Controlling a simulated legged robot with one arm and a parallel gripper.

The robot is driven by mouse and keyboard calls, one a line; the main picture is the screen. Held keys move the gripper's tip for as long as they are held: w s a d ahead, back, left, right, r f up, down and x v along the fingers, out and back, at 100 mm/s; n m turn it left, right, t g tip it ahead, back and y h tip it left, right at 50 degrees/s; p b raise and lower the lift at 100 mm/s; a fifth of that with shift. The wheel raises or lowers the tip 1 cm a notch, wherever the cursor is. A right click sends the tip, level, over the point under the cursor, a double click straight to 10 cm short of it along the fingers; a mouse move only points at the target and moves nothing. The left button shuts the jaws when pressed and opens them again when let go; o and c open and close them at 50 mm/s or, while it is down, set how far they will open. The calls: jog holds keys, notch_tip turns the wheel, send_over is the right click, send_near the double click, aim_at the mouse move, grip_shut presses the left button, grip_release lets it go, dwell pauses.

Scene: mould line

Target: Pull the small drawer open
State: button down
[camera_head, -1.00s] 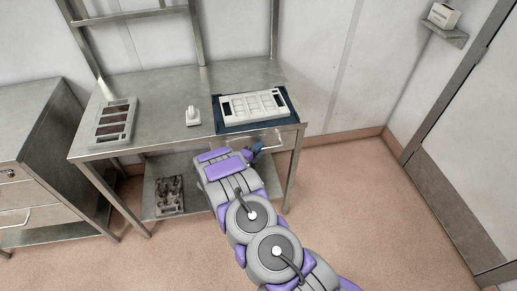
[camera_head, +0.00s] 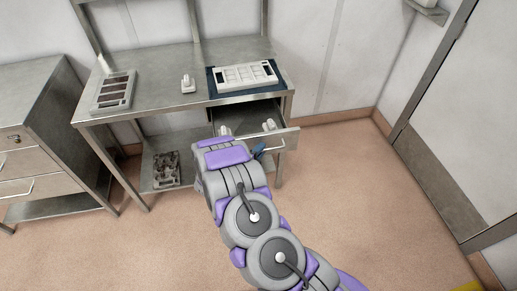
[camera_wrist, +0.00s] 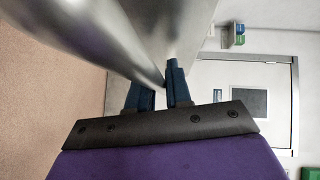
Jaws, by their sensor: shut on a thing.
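The small drawer (camera_head: 282,137) under the right side of the metal workbench stands pulled out, its inside showing from above. White items (camera_head: 268,125) lie in it. My gripper (camera_head: 258,150) is at the drawer's front, a blue finger showing beside my purple and grey arm. In the wrist view, the two blue fingers of my gripper (camera_wrist: 160,88) are close together at a rounded metal bar (camera_wrist: 120,45), shut on the drawer handle. The arm hides the left part of the drawer front, and the grip itself is partly hidden.
On the workbench (camera_head: 160,65) are a white tray on a dark blue mat (camera_head: 213,90), a small white piece (camera_head: 187,84) and a slotted tray (camera_head: 113,92). A dark block (camera_head: 166,170) sits on the lower shelf. A drawer cabinet (camera_head: 30,165) stands left.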

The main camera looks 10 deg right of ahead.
jog(key=shift+s+f, duration=0.2)
jog(key=shift+s, duration=0.55)
jog(key=c, duration=1.1)
grip_release()
jog(key=shift+w+d, duration=0.1)
jog(key=shift+c, duration=0.2)
jog(key=shift+r, duration=0.1)
jog(key=p+v, duration=0.2)
jog(key=v, duration=1.5)
